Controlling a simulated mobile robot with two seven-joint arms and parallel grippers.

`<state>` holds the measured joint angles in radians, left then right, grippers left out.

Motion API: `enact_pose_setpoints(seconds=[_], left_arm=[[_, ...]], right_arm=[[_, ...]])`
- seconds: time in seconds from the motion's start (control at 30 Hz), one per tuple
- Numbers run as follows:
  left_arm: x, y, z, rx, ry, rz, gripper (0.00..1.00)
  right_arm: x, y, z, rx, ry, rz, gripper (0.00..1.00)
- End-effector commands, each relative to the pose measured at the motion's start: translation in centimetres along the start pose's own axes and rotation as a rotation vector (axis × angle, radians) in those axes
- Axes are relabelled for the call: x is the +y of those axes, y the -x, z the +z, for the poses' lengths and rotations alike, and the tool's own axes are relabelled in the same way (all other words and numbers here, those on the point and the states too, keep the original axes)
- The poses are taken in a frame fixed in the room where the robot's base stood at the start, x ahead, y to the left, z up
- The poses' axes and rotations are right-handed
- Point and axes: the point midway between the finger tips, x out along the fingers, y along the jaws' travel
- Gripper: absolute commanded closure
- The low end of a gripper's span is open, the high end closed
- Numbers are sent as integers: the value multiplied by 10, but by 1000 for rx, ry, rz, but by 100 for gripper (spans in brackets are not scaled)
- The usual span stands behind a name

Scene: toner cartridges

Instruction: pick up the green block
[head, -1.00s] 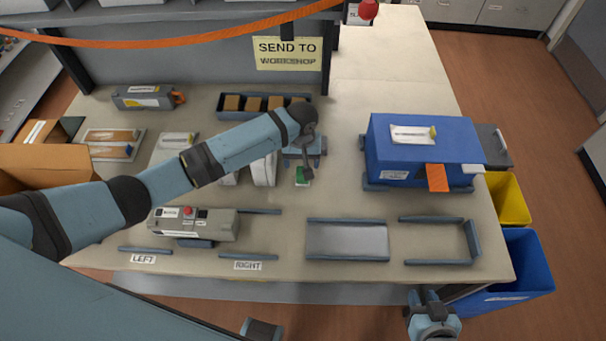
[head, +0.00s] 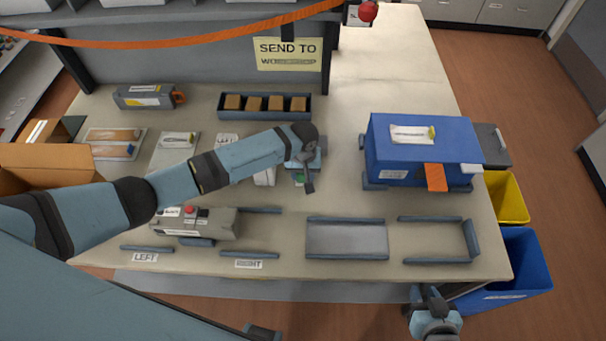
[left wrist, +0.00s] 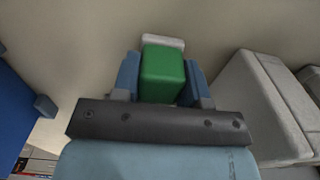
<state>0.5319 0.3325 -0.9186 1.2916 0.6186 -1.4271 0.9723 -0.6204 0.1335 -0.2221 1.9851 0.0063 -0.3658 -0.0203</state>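The green block (left wrist: 163,75) stands between the two blue fingers of my left gripper (left wrist: 163,80) in the left wrist view. The fingers flank it closely on both sides. I cannot tell whether they press on it. In the head view only a small part of the green block (head: 299,178) shows, beside my left gripper (head: 308,182), which points down over it. A small white piece (left wrist: 164,41) lies against the block's far side in the left wrist view. My right gripper (head: 426,294) is at the table's front edge, with its fingers apart and nothing between them.
A blue box (head: 425,150) stands to the right of the block, and pale grey objects (left wrist: 262,105) stand close on the other side. A tray of brown blocks (head: 265,107) is behind. A grey framed pad (head: 346,239) lies in front, with clear table between.

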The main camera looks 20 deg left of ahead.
Motion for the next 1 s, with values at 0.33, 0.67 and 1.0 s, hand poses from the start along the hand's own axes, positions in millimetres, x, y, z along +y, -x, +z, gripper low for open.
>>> enact_pose_setpoints(seconds=[0.33,0.67,1.0], left_arm=[[0,3,0,1,0,0,85],[0,53,-1,4,-1,3,85],[0,146,-1,4,-1,3,85]], right_arm=[[0,0,0,0,-1,0,69],[0,-1,0,3,-1,-1,69],[-2,-4,5,2,-2,-3,69]])
